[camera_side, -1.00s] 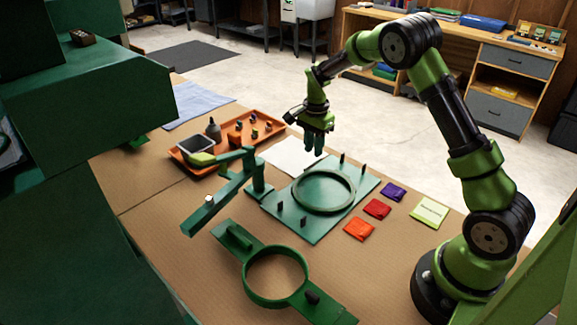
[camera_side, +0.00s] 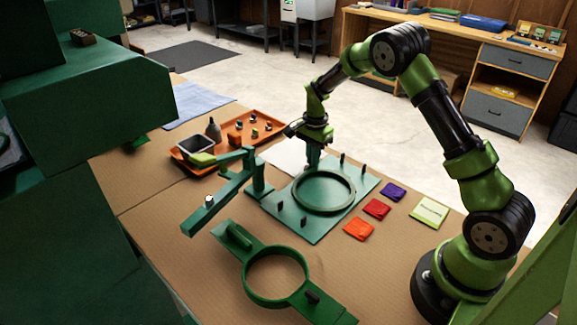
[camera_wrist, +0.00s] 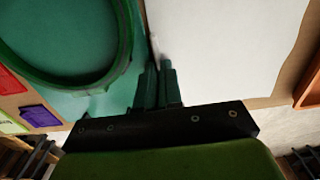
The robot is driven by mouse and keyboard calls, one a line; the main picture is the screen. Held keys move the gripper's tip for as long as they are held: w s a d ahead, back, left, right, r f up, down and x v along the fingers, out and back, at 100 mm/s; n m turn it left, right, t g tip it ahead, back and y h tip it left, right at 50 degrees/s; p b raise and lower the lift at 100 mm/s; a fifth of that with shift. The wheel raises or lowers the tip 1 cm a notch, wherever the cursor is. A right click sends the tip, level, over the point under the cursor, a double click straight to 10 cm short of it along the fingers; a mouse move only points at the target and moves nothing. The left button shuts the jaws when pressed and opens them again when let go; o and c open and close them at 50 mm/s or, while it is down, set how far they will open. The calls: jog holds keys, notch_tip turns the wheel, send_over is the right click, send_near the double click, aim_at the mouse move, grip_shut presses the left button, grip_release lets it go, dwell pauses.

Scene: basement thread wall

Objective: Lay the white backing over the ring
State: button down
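The white backing (camera_side: 285,156) lies flat on the bench behind the green plate and fills the right of the wrist view (camera_wrist: 225,45). The green ring (camera_side: 324,191) sits on the green base plate (camera_side: 283,228); its rim shows at the left of the wrist view (camera_wrist: 128,50). My gripper (camera_side: 313,160) is low at the backing's edge nearest the plate. In the wrist view its two fingers (camera_wrist: 158,75) are close together, with a pale strip of the edge at the tips. They look shut on that edge; the exact contact is partly hidden.
Black pegs stand on the plate, one at the back (camera_side: 342,159). Orange (camera_side: 358,229), red (camera_side: 377,208) and purple (camera_side: 393,191) packets lie right. A loose green hoop frame (camera_side: 250,291) lies in front; an orange tray (camera_side: 265,124) behind.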

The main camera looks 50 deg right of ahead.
jog(key=shift+r, duration=0.1)
jog(key=shift+r, duration=2.45)
jog(key=shift+w+a+r, duration=0.1)
jog(key=shift+r, duration=0.05)
jog(key=s+a, duration=0.2)
jog(key=s, duration=0.3)
jog(key=s+a+r, duration=0.1)
jog(key=s+a, duration=0.1)
jog(key=s, duration=0.4)
jog(key=s+a, duration=0.3)
jog(key=s, duration=0.3)
jog(key=shift+s+r, duration=0.2)
jog(key=shift+r, duration=0.1)
jog(key=shift+f, duration=2)
